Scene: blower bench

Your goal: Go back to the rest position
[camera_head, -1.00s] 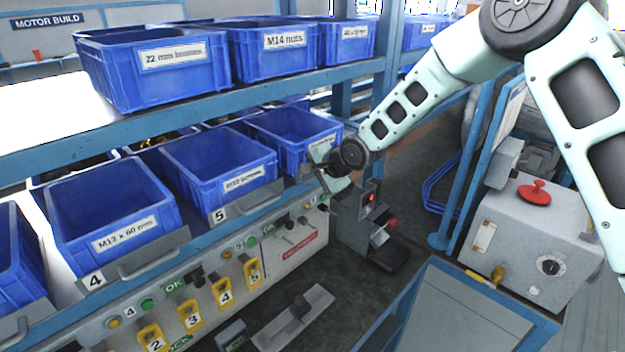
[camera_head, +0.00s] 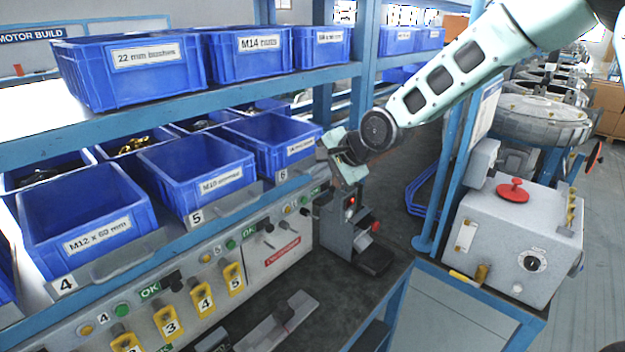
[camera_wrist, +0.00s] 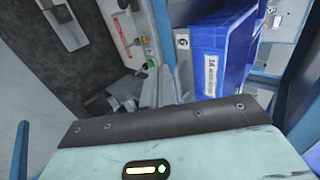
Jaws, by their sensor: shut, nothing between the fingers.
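My gripper (camera_head: 346,166) is at the end of the pale green arm, right of bin 6 and just above or in front of a grey bench device (camera_head: 342,226) with a red light. Its fingers are small and partly hidden in the head view, and no held object shows. In the wrist view, the pale green hand fills the bottom. Grey parts stand beyond its dark edge, and I cannot tell which of them are fingers. The blue bin 6 (camera_wrist: 217,55) is close by on the right of that view.
Blue bins, such as the M12 bin (camera_head: 85,215) and the M14 nuts bin (camera_head: 250,55), fill two shelves at left. A blue post (camera_head: 452,165) and a grey box with a red knob (camera_head: 515,245) stand at right. A grey fixture (camera_head: 280,320) lies on the bench.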

